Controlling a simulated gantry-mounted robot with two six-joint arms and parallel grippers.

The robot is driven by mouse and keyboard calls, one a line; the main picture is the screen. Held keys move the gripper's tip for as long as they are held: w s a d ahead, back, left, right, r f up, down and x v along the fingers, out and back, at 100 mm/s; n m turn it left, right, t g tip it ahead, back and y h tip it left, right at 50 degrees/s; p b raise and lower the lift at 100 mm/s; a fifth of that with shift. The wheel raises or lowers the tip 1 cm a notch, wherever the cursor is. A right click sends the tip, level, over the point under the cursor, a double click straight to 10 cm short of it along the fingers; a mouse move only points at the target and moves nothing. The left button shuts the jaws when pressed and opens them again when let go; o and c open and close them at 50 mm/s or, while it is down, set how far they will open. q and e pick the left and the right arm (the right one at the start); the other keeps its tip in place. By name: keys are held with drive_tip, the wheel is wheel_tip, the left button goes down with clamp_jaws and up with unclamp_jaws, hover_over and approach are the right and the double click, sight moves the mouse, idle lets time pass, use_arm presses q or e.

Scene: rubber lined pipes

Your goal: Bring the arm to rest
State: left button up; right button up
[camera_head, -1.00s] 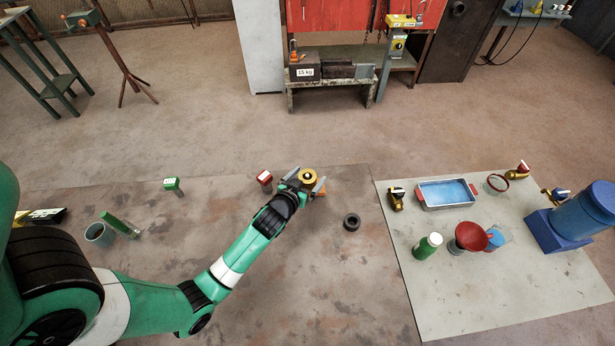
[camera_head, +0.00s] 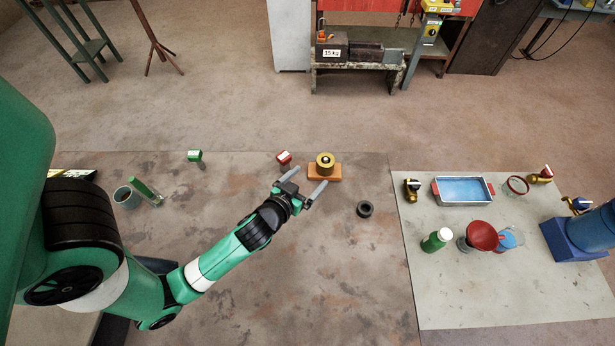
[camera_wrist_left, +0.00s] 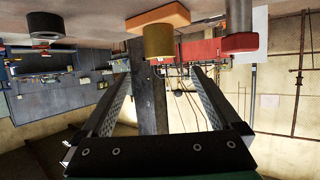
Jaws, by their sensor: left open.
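My left gripper (camera_head: 306,184) is open and empty above the brown work surface. Its two fingers also show spread apart in the left wrist view (camera_wrist_left: 162,100), with nothing held between them. A brass-coloured cylinder (camera_head: 325,164) stands on an orange block (camera_head: 324,174) just beyond the fingertips, apart from them. In the left wrist view the cylinder (camera_wrist_left: 158,42) and the block (camera_wrist_left: 157,17) appear upside down at the top. My right gripper is in neither view.
A red-topped piece (camera_head: 284,157) and a black ring (camera_head: 365,209) lie near the gripper. A green-topped piece (camera_head: 195,156) and grey cup (camera_head: 126,197) stand left. A pale mat (camera_head: 450,300) at right holds a blue-lined tray (camera_head: 438,200), green bottle (camera_head: 437,240) and red funnel (camera_head: 483,235). The front middle is clear.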

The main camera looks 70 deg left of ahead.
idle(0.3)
use_arm(q)
drive_tip(key=w+d+r+t, duration=0.3)
drive_tip(key=w+r, duration=0.2)
drive_tip(key=r, duration=0.6)
drive_tip(key=w+d+r+t+h, duration=0.1)
drive_tip(key=w+d+r+t, duration=0.2)
drive_tip(key=w+r, duration=0.55)
drive_tip(key=w+d+r+t, duration=0.3)
drive_tip(key=r+t, duration=0.1)
drive_tip(key=r, duration=0.9)
drive_tip(key=s+d+r+m+t+h, duration=0.2)
drive_tip(key=s+d+r+t+h, duration=0.15)
drive_tip(key=r, duration=0.55)
drive_tip(key=s+d+r+m+t+h, duration=0.2)
drive_tip(key=s+d+r+m+h, duration=0.15)
drive_tip(key=r, duration=0.55)
drive_tip(key=s+d+r+m+t+h, duration=0.2)
drive_tip(key=d+r, duration=0.3)
drive_tip(key=r, duration=0.4)
wheel_tip(320, 180, up, 26)
drive_tip(key=m+h+p, duration=0.1)
drive_tip(key=p, duration=2.6)
drive_tip(key=shift+w+f, duration=0.25)
drive_tip(key=shift+a+m+y, duration=0.15)
drive_tip(key=shift+m+y, duration=0.1)
drive_tip(key=shift+y, duration=0.05)
